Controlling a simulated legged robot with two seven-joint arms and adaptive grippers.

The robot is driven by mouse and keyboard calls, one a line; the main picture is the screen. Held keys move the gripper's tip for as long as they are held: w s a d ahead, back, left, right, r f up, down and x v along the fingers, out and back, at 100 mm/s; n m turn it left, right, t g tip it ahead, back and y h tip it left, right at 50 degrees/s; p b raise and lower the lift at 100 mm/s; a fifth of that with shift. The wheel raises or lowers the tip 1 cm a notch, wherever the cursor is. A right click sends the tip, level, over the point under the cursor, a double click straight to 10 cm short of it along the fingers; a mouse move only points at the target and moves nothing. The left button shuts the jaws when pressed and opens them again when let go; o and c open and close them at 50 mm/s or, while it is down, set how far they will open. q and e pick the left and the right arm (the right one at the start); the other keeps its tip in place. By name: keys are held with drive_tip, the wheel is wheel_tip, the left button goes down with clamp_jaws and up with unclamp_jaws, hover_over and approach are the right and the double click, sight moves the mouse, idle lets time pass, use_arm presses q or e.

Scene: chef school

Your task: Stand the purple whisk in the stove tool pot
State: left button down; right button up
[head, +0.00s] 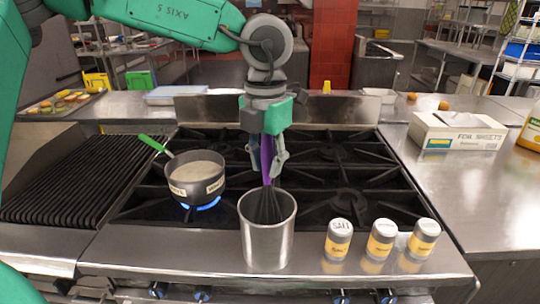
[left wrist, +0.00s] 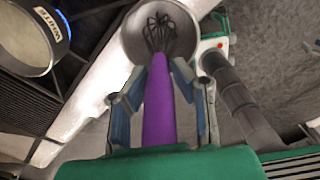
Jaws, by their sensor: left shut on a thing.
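The purple whisk (head: 266,158) hangs upright below my left gripper (head: 268,155), its dark wires pointing down. My left gripper is shut on its purple handle. The stove tool pot (head: 267,240) is a tall steel cylinder on the stove's front ledge, and the whisk's wires reach into its opening. In the left wrist view the whisk handle (left wrist: 160,110) lies between the fingers and the wires show inside the pot's round mouth (left wrist: 130,38). Whether the wires touch the pot's bottom is hidden. My right gripper is not in view.
A saucepan (head: 194,178) with a green handle sits on a lit burner left of the pot. Several labelled shakers (head: 381,240) stand right of the pot on the front ledge. A foil sheets box (head: 457,131) lies on the right counter.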

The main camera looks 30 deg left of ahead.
use_arm(q)
drive_tip(key=shift+a+f, duration=0.35)
drive_tip(key=shift+d+r, duration=0.1)
drive_tip(key=shift+d, duration=0.1)
drive_tip(key=c, duration=1.3)
unclamp_jaws()
drive_tip(key=shift+d, duration=0.3)
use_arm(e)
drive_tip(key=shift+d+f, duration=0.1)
use_arm(q)
drive_tip(key=shift+r, duration=0.1)
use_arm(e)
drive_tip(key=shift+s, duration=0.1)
